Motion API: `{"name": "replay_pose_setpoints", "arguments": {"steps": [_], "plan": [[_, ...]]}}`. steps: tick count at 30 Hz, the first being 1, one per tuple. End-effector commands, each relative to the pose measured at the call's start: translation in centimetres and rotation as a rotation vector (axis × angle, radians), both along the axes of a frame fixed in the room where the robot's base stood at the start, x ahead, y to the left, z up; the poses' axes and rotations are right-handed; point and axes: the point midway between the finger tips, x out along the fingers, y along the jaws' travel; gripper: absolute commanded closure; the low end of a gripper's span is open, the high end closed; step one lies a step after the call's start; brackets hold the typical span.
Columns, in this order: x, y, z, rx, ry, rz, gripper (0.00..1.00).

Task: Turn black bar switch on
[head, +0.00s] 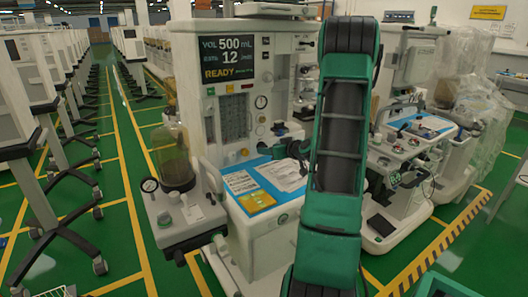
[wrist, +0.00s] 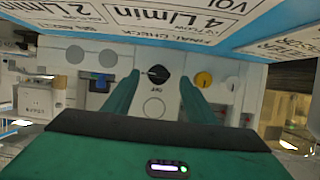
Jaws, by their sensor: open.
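The black bar switch (wrist: 155,75) is a round dark knob with a bar and a small white mark, on a pale panel in the wrist view. A small label next to it seems to read OFF. My gripper (wrist: 159,78) is open, its two green fingers on either side of the switch in the picture. I cannot tell how far the fingertips are from the panel, and no contact shows.
The panel also holds a yellow knob (wrist: 203,79), a blue connector (wrist: 101,84) and grey discs. A glass canister (head: 174,158) stands at left, another cart (head: 400,160) at right. Green aisle floor (head: 125,215) lies left.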

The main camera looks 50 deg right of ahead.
Motion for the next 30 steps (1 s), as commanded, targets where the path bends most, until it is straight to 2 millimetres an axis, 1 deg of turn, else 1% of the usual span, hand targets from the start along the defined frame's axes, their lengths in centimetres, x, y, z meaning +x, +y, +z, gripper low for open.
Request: {"name": "replay_pose_setpoints", "arguments": {"steps": [1,6,12,18,30], "plan": [[-1.0,0.2,0.5,0.001,0.000,-0.002,0.48],[-3.8,0.9,1.6,0.002,0.002,-0.001,0.48],[-5.9,1.5,2.6,0.002,0.001,0.001,0.48],[-6.6,1.7,2.8,0.002,0.000,0.002,0.48],[-6.5,1.7,2.8,0.002,0.000,0.002,0.48]]}}
